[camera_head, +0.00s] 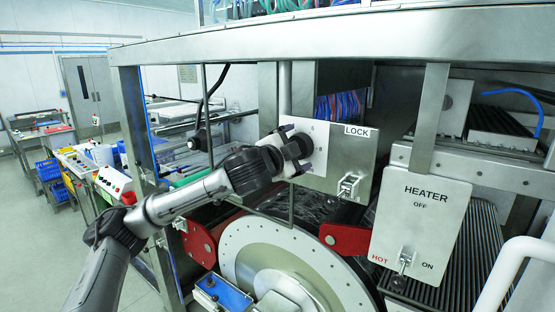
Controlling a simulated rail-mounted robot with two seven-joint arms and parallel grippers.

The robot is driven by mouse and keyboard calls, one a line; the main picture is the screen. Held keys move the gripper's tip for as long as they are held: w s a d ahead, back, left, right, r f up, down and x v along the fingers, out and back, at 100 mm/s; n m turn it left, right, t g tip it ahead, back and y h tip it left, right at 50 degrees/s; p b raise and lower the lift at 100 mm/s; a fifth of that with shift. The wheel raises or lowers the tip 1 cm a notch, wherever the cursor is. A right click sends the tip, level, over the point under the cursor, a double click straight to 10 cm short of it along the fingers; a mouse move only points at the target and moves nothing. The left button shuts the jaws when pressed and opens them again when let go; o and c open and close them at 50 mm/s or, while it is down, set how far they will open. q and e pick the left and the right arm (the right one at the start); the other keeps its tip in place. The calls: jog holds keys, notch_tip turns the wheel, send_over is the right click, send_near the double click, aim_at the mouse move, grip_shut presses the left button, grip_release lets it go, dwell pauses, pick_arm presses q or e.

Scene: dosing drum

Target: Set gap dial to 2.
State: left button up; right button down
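My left arm comes in from the lower left, and my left gripper (301,150) is at a white plate (320,133) on the left part of a grey metal panel. The gripper and wrist cover the middle of this plate. Any dial there is hidden, so its numbers and setting cannot be read. I cannot tell whether the fingers are closed on something. My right gripper is not in view.
Right of the gripper are a LOCK label (357,131) and a toggle latch (348,187). A HEATER panel (420,215) with a switch (404,260) hangs further right. A large drum disc (245,240) and red brackets (345,239) lie below. A metal frame post (135,130) stands left.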

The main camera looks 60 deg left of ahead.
pick_arm(q)
jog(key=b+v, duration=0.7)
jog(key=v, duration=0.6)
dwell(0.5)
